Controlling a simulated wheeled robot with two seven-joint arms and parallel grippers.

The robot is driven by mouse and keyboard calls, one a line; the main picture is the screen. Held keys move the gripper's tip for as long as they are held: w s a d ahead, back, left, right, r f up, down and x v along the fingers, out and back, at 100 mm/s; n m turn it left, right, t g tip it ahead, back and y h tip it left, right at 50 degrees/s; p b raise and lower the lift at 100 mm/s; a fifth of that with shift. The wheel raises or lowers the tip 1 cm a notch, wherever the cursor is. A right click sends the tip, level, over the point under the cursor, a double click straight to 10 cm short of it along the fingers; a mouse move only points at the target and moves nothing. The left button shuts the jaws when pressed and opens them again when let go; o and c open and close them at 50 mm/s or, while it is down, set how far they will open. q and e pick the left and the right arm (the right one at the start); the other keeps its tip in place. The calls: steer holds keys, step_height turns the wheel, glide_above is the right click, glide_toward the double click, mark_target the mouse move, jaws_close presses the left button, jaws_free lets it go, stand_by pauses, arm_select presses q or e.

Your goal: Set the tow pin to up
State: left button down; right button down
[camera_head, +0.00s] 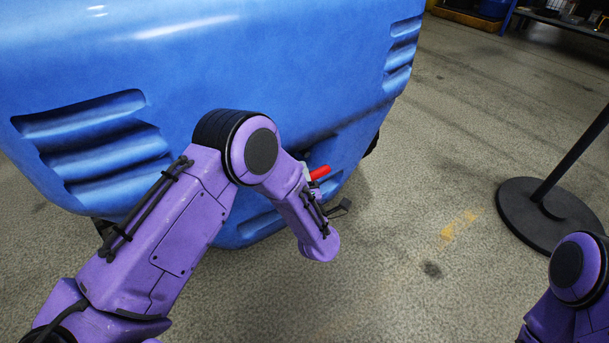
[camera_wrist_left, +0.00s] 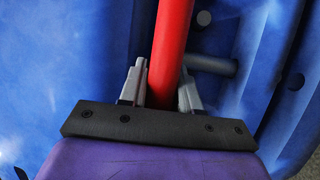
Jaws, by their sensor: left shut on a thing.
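The tow pin's red handle (camera_head: 320,172) shows as a short red piece low on the blue counterweight (camera_head: 265,60), just past my left forearm. In the left wrist view the red bar (camera_wrist_left: 172,40) runs from the top edge down between the two grey fingers of my left gripper (camera_wrist_left: 164,90), which is shut on it. A grey cylinder (camera_wrist_left: 212,65) sticks out beside the bar, in a recess of the blue body. My forearm hides most of the pin in the head view, so I cannot tell its height setting. My right gripper is out of view.
Louvred slots (camera_head: 100,140) mark the blue body's left side. A black round base with a post (camera_head: 545,210) stands on the floor at the right, near my right arm. The grey floor (camera_head: 420,290) between is clear. A dark table (camera_head: 560,22) is at the back right.

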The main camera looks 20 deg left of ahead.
arm_select(q)
steer(key=shift+w+r, duration=0.1)
steer(key=shift+r, duration=0.15)
steer(key=c, duration=0.9)
jaws_free()
steer(key=shift+a, duration=0.1)
steer(key=p+v, duration=0.2)
steer(key=v, duration=0.8)
steer(key=shift+s+d+f, duration=0.1)
steer(key=shift+s+d, duration=0.1)
steer(key=shift+s, duration=0.1)
